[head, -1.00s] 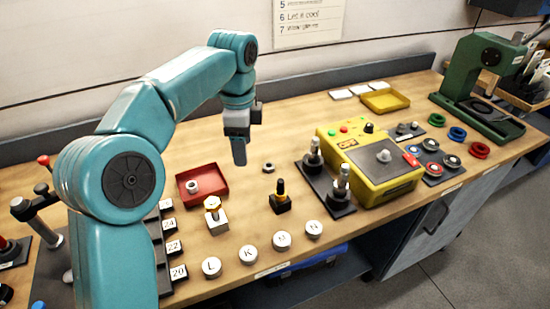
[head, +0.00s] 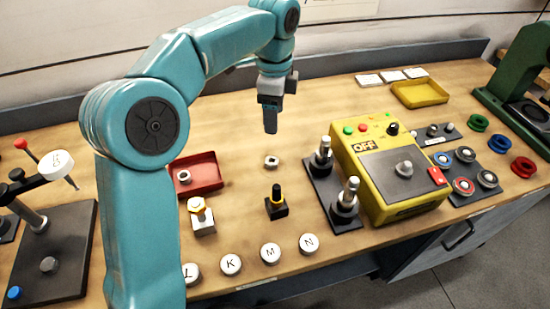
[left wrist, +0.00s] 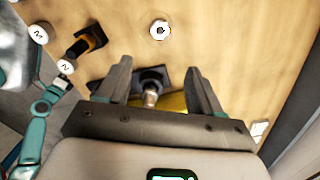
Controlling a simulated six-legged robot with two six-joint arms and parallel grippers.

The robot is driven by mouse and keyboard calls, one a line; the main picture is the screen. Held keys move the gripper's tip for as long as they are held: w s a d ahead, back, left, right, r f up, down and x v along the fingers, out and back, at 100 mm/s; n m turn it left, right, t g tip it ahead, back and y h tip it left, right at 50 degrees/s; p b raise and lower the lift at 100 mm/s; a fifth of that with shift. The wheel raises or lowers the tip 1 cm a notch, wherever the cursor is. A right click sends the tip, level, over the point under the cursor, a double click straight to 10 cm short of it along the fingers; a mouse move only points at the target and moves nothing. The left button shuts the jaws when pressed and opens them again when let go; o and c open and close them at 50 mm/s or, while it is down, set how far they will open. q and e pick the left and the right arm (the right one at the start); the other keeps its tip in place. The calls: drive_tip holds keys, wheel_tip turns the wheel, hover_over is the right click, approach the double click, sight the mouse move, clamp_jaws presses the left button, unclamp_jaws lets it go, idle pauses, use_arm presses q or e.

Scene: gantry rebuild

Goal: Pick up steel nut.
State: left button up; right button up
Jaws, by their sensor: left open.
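A small steel nut (head: 271,161) lies flat on the wooden bench, right of the red tray (head: 205,185). It also shows in the left wrist view (left wrist: 160,30), near the top, with bare wood around it. A second grey nut (head: 184,175) lies inside the red tray. My left gripper (head: 270,128) hangs above the bench, just above the loose nut in the head view, with a gap between them. In the left wrist view its two fingers (left wrist: 157,72) are spread with nothing held, and the nut lies beyond the fingertips. My right gripper is not seen.
A black block with a yellow-banded post (head: 276,203) stands in front of the nut. Right of it are metal posts on a dark plate (head: 322,190) and a yellow control box (head: 375,150).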

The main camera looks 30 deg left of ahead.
use_arm(q)
drive_tip(key=b, duration=0.1)
hover_over(274, 157)
drive_tip(key=s, duration=0.2)
drive_tip(key=f, duration=1)
drive_tip(key=shift+w+d, duration=0.15)
drive_tip(key=shift+d, duration=0.2)
drive_tip(key=f, duration=0.4)
drive_tip(key=shift+w+f, duration=0.3)
drive_tip(key=shift+f, duration=0.05)
drive_tip(key=shift+s, duration=0.1)
drive_tip(key=shift+r, duration=0.1)
drive_tip(key=c, duration=1.1)
wheel_tip(274, 157, up, 10)
drive_tip(key=shift+p, duration=0.35)
drive_tip(key=shift+c, duration=0.2)
drive_tip(key=shift+s, duration=0.1)
